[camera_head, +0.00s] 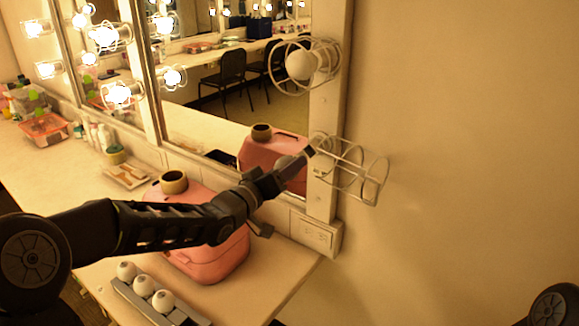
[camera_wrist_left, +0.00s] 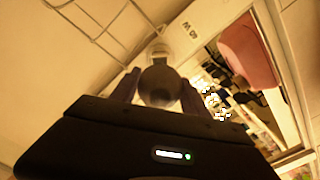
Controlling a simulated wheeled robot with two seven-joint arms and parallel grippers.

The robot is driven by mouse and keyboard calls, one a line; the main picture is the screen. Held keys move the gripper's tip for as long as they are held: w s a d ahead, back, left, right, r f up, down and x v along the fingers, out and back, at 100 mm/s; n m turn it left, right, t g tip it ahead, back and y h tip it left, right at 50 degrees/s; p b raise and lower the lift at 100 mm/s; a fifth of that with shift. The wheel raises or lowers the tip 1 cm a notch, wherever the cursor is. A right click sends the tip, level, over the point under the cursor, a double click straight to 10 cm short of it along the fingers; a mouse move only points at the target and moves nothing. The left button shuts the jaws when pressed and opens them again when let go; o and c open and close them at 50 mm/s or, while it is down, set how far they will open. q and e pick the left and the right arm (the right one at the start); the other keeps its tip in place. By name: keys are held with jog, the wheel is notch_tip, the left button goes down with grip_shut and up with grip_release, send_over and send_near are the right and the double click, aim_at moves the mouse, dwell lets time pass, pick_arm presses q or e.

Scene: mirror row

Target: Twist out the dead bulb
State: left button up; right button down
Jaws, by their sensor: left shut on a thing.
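The dead bulb (camera_wrist_left: 160,86) is grey and unlit in the left wrist view, between the two fingers of my left gripper (camera_wrist_left: 158,90). Its neck lines up with the pale socket (camera_wrist_left: 158,52) on the mirror frame and appears to meet it. In the head view my left gripper (camera_head: 308,152) is at the lower socket on the frame's right post, shut on the bulb, which is mostly hidden there. The wire cage (camera_head: 368,178) stands swung out to the right of the post; it also shows in the left wrist view (camera_wrist_left: 100,25). My right gripper is out of view.
An unlit bulb (camera_head: 301,65) in a closed cage sits above. A pink case (camera_head: 212,262) with a tape roll (camera_head: 173,182) on it stands below my left arm. A tray (camera_head: 185,316) holds white bulbs at the counter's front. The wall at right is clear.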

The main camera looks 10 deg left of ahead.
pick_arm(q)
jog(key=shift+s+a, duration=0.25)
jog(key=shift+s, duration=0.25)
